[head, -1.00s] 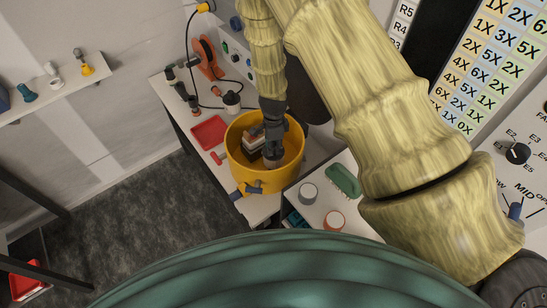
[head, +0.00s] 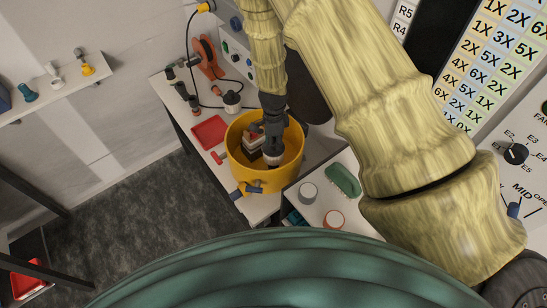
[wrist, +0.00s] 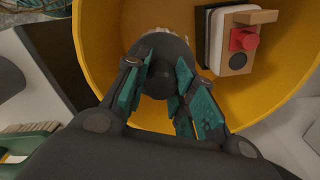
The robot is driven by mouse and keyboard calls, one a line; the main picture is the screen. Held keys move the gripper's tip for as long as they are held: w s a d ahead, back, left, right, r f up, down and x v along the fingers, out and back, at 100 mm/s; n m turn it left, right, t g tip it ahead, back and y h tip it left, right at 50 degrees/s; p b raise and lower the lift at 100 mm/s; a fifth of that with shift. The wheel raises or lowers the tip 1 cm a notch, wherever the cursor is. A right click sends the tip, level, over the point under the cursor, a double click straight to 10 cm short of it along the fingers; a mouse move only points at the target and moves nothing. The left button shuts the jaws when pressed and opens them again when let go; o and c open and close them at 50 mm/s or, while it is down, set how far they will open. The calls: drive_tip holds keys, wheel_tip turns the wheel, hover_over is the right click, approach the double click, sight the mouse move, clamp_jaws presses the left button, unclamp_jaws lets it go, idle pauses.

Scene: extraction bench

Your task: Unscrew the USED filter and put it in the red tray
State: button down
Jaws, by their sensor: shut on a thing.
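My gripper (head: 272,146) reaches down into the round yellow tub (head: 236,165). In the wrist view my gripper (wrist: 170,95) has its teal-padded fingers closed on both sides of a dark round part, the filter (wrist: 165,55). In the head view only a bit of the filter (head: 273,162) shows below the fingers, dark with a pale band. No USED label can be read on it, and its lower end and any thread are hidden. The red tray (head: 209,132) lies on the bench left of the tub and looks empty.
A red-handled valve (head: 218,157) and a blue-handled valve (head: 250,188) are at the tub's outside. A green brush (head: 343,180) and two round containers (head: 308,193) stand at right.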

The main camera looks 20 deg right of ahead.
drive_tip(key=shift+r, duration=0.95)
